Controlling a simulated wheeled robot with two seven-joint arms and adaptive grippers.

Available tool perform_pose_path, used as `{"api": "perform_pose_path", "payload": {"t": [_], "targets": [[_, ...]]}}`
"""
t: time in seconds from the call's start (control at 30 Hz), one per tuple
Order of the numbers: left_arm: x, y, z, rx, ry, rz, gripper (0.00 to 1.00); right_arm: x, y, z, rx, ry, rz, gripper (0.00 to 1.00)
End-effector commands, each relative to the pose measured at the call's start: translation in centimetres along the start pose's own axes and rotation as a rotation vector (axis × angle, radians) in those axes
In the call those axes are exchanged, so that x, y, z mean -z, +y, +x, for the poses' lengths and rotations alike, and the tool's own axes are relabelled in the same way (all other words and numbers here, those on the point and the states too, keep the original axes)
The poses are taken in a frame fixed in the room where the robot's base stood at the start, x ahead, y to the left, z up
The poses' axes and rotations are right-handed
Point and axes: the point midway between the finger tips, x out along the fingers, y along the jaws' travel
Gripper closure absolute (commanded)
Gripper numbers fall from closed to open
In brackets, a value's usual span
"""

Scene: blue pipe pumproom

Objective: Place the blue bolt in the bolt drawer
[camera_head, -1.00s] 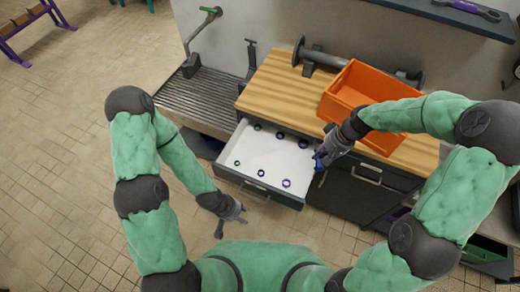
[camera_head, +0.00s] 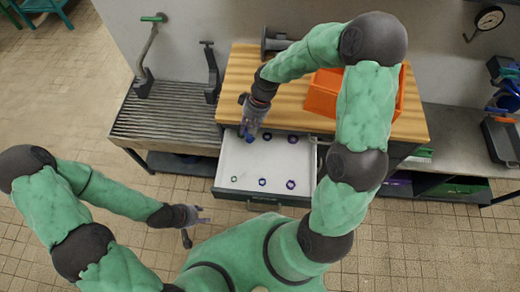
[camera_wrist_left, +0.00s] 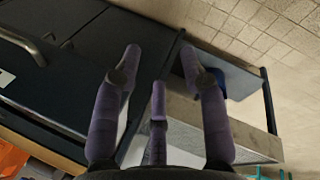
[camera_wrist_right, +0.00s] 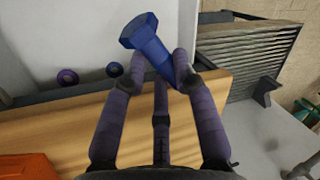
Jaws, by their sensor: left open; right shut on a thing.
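The blue bolt (camera_head: 250,138) is held in my right gripper (camera_head: 252,124), over the back left part of the bolt drawer (camera_head: 272,160). In the right wrist view the bolt (camera_wrist_right: 150,48) tilts between the fingertips of the right gripper (camera_wrist_right: 160,75), its hex head pointing up left. The drawer is pulled out, with a white inside and several small ring-shaped pieces on its floor. My left gripper (camera_head: 200,215) is open and empty, in front of the drawer and to its left. It also shows in the left wrist view (camera_wrist_left: 157,75).
An orange crate (camera_head: 322,100) stands on the wooden worktop (camera_head: 240,75) behind the drawer. A ribbed metal bench (camera_head: 165,122) stands to the left. Dark cabinets and a grey counter (camera_head: 455,135) lie to the right.

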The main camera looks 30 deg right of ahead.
Motion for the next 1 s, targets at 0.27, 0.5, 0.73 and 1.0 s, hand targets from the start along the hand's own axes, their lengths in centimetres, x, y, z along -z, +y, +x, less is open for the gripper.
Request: {"api": "perform_pose_path", "payload": {"t": [0.27,0.5,0.73,1.0], "targets": [[-0.1,-0.2,0.7,0.0,-0.003,0.0,0.57,-2.3,2.1,0.1,0.01,0.024,0.081,1.0],[-0.1,-0.6,1.6,0.0,-0.002,0.0,0.57,-5.7,4.5,0.3,0.018,0.062,0.194,1.0],[0.0,-1.0,2.8,0.0,-0.003,0.0,0.57,-10.7,7.2,1.0,0.021,0.115,0.354,1.0],[0.0,-1.4,4.1,0.0,-0.003,0.0,0.57,-16.6,9.1,2.5,0.012,0.175,0.54,1.0]]}}
